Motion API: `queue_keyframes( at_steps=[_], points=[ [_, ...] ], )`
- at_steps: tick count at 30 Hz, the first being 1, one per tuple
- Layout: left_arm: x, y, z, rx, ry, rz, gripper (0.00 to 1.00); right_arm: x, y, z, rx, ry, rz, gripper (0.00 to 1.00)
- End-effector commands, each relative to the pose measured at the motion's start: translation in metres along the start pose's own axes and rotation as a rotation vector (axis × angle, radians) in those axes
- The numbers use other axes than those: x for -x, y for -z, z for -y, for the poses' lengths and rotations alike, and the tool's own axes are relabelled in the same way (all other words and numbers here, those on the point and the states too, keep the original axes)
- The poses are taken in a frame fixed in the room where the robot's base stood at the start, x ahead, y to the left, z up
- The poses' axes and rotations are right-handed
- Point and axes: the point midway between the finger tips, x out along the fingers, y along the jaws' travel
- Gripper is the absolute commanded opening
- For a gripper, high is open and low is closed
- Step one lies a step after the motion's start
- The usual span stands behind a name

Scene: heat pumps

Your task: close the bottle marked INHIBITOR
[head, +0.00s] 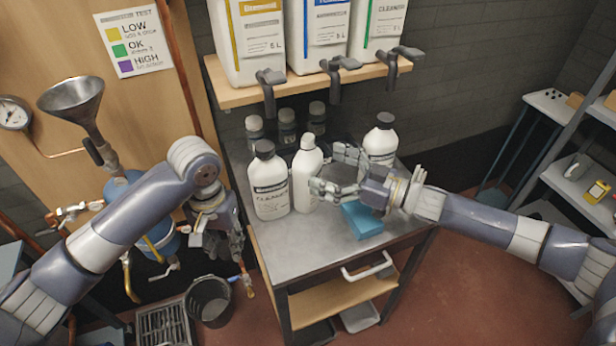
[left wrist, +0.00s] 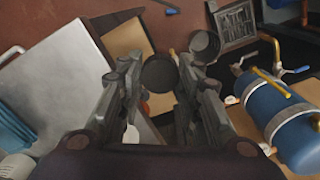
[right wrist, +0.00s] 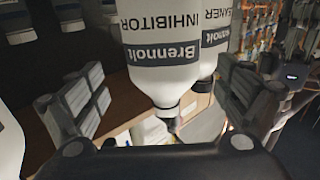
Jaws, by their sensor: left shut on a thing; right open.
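The bottle marked INHIBITOR (right wrist: 165,50) fills the middle of the right wrist view, upside down in that picture, with a pale neck and no dark cap. It appears to be the middle white bottle (head: 306,175) on the cart, upright. My right gripper (head: 336,172) is open beside it, fingers pointing at it; in the right wrist view the fingers (right wrist: 160,98) are spread to either side. My left gripper (head: 226,246) is off the cart's left side, shut on a round black cap (left wrist: 160,74). The cap is hard to make out in the head view.
A black-capped CLEANER bottle (head: 270,185) stands just left, another black-capped bottle (head: 381,142) to the right. Small dark jars (head: 287,128) stand behind. A shelf (head: 300,85) with large canisters overhangs the back. The cart's front left top is clear.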

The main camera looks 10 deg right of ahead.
Motion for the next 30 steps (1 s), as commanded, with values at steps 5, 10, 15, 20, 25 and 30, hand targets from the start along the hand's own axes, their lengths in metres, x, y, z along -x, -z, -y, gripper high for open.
queue_keyframes(
  at_steps=[5, 10, 15, 20, 25, 30],
  points=[
    [0.016, 0.000, 0.000, 0.000, 0.000, 0.000, 0.25, -0.027, 0.004, 0.005, -0.001, 0.002, -0.003, 0.94],
    [0.019, 0.000, 0.000, 0.000, 0.000, 0.000, 0.25, -0.045, 0.002, 0.004, 0.000, 0.001, -0.002, 0.94],
    [0.018, 0.000, 0.000, 0.000, 0.000, 0.000, 0.25, -0.047, 0.000, 0.004, 0.000, 0.000, 0.000, 0.94],
    [0.018, 0.000, 0.000, 0.000, 0.000, 0.000, 0.25, -0.047, 0.000, 0.004, 0.000, 0.001, -0.001, 0.94],
    [0.018, 0.000, 0.000, 0.000, 0.000, 0.000, 0.25, -0.047, 0.000, 0.004, 0.000, 0.001, -0.001, 0.69],
    [0.018, 0.000, 0.000, 0.000, 0.000, 0.000, 0.25, -0.047, 0.000, 0.004, 0.000, 0.001, -0.001, 0.42]
  ],
)
